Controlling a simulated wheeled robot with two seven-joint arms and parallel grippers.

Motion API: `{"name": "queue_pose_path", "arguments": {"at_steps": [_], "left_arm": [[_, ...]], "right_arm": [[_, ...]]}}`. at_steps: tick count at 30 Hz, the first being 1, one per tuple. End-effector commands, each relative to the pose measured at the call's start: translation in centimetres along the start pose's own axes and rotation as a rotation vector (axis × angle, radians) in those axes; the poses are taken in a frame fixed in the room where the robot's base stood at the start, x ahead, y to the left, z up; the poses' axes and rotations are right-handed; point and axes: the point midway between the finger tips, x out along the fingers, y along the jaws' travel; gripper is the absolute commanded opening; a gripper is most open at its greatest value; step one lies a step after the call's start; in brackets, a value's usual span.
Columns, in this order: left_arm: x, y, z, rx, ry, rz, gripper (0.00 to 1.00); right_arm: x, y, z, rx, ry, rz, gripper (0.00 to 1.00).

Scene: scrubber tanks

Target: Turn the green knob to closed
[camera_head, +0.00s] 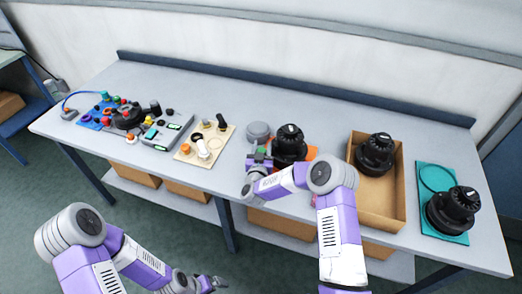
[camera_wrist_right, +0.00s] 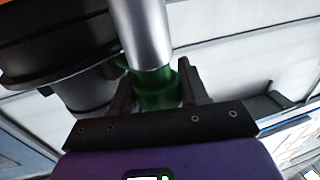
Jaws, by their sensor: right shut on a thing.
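The green knob (camera_wrist_right: 154,92) sits between the fingers of my right gripper (camera_wrist_right: 153,88) in the right wrist view, at the end of a silvery metal cylinder (camera_wrist_right: 143,35). The fingers close on it from both sides. In the head view the right gripper (camera_head: 258,160) is beside a black tank (camera_head: 290,143) on an orange base, and the knob is mostly hidden there. My left gripper (camera_head: 208,282) is low in the head view, in front of the table; its finger gap is too small to judge.
On the grey table, a cardboard tray (camera_head: 400,205) holds a second black tank (camera_head: 375,155). A third black tank (camera_head: 453,210) stands on a teal mat (camera_head: 432,178) at right. A beige board (camera_head: 188,157) with knobs and a grey control box (camera_head: 170,133) lie to the left.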

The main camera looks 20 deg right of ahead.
Motion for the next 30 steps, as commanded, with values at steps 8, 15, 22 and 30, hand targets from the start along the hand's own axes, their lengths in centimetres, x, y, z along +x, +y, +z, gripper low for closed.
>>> {"name": "queue_pose_path", "arguments": {"at_steps": [8,15,22,30], "left_arm": [[0.94,-0.35,-0.04,0.000,0.000,0.000,1.00],[1.18,-0.44,-0.05,0.000,0.000,0.000,1.00],[1.20,-0.45,-0.05,0.000,0.000,0.000,1.00],[1.20,-0.45,-0.05,0.000,0.000,0.000,1.00]], "right_arm": [[0.08,0.18,-0.20,0.003,0.007,0.152,0.14],[0.09,0.39,-0.25,0.004,0.007,0.212,0.13],[0.10,0.43,-0.34,0.004,0.007,0.223,0.13],[0.12,0.45,-0.38,0.004,0.008,0.222,0.48]]}}
